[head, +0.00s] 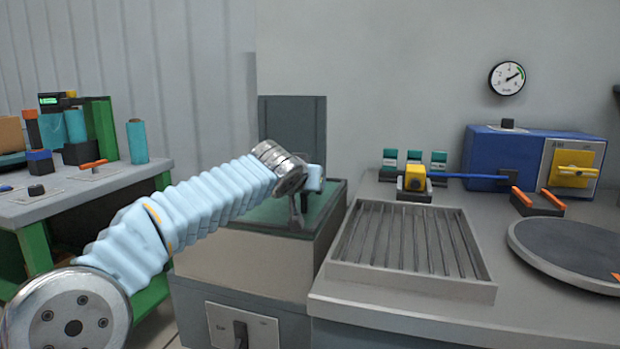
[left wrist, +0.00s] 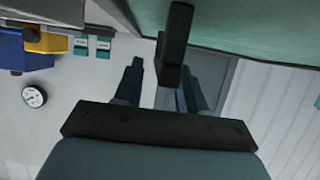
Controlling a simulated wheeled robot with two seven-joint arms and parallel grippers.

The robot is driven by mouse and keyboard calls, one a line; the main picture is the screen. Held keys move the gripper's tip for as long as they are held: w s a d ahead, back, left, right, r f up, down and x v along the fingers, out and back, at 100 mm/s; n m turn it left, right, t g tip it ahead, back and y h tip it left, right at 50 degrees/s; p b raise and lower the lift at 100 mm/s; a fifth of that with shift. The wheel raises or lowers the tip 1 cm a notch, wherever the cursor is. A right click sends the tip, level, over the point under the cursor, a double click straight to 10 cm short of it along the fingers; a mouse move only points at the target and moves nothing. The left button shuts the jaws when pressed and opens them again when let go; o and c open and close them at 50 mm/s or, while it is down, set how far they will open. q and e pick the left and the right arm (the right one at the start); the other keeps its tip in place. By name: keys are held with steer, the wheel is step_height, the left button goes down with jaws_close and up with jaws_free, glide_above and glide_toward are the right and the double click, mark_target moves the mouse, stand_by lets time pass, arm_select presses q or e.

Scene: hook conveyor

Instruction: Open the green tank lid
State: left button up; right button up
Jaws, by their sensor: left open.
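The tank (head: 245,262) is a beige and grey box in the middle of the head view, with a green top surface (head: 262,214) that looks like its lid, lying flat. My left arm reaches over it from the left, with the left gripper (head: 297,214) pointing down close to the green surface, partly hidden by the wrist. In the left wrist view the green surface (left wrist: 260,28) fills the upper right. A dark handle-like bar (left wrist: 175,45) projects from it near the open left fingers (left wrist: 162,75). I cannot tell whether they touch it. My right gripper is out of view.
A dark upright panel (head: 292,130) stands behind the tank. A slatted grey tray (head: 335,272) sits on the counter to the right, with a blue machine (head: 485,160) and a round dark plate (head: 570,250) beyond. A green-legged bench (head: 130,180) stands at left.

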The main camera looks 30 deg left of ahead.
arm_select(q)
steer(key=shift+w+f, duration=0.1)
steer(key=shift+w, duration=0.05)
jaws_close()
stand_by(0.4)
